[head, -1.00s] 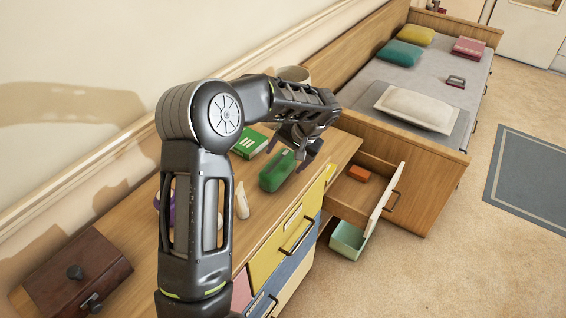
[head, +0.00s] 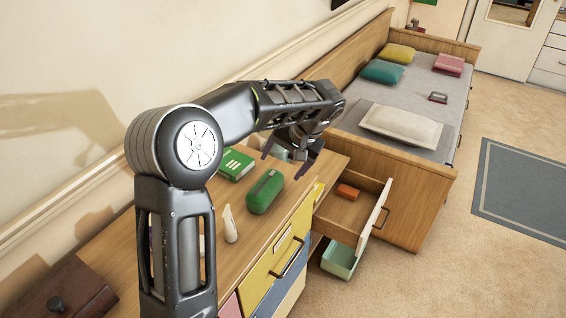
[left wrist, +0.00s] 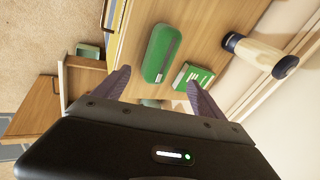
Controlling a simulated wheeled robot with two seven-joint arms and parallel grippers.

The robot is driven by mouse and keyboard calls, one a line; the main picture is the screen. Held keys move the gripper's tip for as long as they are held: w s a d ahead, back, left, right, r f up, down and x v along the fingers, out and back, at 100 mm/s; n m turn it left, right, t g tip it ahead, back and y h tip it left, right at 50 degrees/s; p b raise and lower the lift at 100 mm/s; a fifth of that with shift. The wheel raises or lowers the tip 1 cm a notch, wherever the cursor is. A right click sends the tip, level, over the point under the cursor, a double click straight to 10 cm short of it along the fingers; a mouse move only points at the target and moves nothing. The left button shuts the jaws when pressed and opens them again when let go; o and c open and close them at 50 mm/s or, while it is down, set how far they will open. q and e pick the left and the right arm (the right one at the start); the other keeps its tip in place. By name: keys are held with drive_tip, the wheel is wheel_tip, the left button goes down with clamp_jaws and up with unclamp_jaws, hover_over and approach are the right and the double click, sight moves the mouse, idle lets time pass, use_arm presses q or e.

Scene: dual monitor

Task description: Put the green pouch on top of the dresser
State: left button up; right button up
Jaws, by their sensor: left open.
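The green pouch (head: 264,192) lies on the wooden top of the dresser (head: 255,232), near its front edge. It also shows whole in the left wrist view (left wrist: 161,53), apart from the fingers. My left gripper (head: 286,160) is open and empty, above the dresser top and beyond the far end of the pouch in the head view. In the left wrist view its two spread fingers (left wrist: 158,78) show nothing held between them. My right gripper is not in view.
A brown box (head: 75,285) is at the left. An open drawer (head: 345,210) holds an orange item (head: 347,191). A teal bin (head: 341,260) and a bed (head: 405,212) are beyond.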

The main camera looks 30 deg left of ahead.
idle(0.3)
use_arm(q)
drive_tip(key=s+d+f+m+h, duration=0.1)
drive_tip(key=s+d+f+h, duration=0.15)
drive_tip(key=d+f, duration=0.55)
drive_tip(key=s+d+f+m+g+h, duration=0.1)
drive_tip(key=s+d+f+h, duration=0.1)
drive_tip(key=s+d+f, duration=0.5)
drive_tip(key=d+f+m+h, duration=0.1)
drive_tip(key=d+f+h, duration=0.2)
drive_tip(key=d+f, duration=0.55)
drive_tip(key=s+d+f+n+h, duration=0.1)
drive_tip(key=s+d+f, duration=0.2)
drive_tip(key=s, duration=0.6)
drive_tip(key=s+d+f+n+h, duration=0.1)
drive_tip(key=s+d+f, duration=0.2)
drive_tip(key=s+f, duration=0.5)
drive_tip(key=shift+s+f+n+t, duration=0.3)
drive_tip(key=shift+s+n+t, duration=0.1)
drive_tip(key=shift+s, duration=0.1)
